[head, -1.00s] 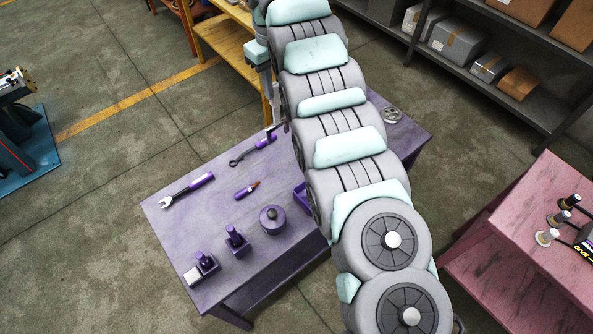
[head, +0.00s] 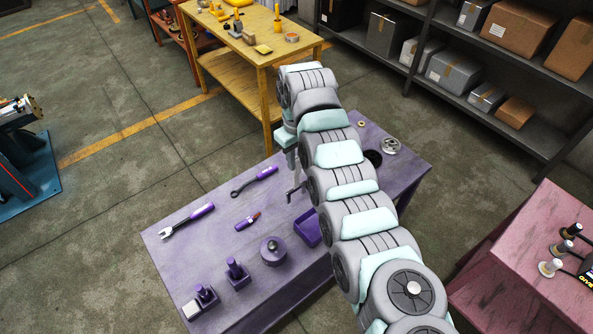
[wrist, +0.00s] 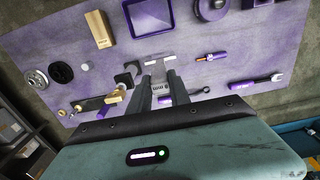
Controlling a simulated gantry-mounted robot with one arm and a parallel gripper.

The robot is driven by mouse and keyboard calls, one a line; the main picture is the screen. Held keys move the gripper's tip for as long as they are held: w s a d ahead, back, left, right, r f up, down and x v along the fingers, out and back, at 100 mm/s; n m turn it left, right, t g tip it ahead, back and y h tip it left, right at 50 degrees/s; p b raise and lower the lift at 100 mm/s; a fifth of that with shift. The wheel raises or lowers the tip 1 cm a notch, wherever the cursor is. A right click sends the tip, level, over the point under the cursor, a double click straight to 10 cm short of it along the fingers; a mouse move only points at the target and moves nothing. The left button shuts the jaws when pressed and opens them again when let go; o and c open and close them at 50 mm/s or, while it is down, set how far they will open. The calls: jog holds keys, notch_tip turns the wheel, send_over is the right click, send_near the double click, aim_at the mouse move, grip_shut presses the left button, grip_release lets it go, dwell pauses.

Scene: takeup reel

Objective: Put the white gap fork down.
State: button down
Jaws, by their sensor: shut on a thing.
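My gripper (head: 295,193) is over the purple bench (head: 195,262) in the head view, near its back edge. In the wrist view its two fingers (wrist: 157,82) are shut on the white gap fork (wrist: 158,60), a pale, flat piece with a crosswise end past the fingertips. Much of the fork is hidden between the fingers. In the head view the arm covers most of it, and a thin grey part hangs below the gripper. I cannot tell if it touches the bench.
A purple tray (head: 307,229), round purple piece (head: 273,252), small driver (head: 247,221) and two purple-handled wrenches (head: 187,221) (head: 254,183) lie nearby. A gold block (wrist: 99,30) and dark bracket (wrist: 130,73) show in the wrist view. Bare bench top lies between the tools.

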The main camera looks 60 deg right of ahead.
aim_at(296, 173)
jog(key=shift+f, duration=3.2)
jog(key=shift+f, duration=0.15)
jog(key=c, duration=1.2)
grip_release()
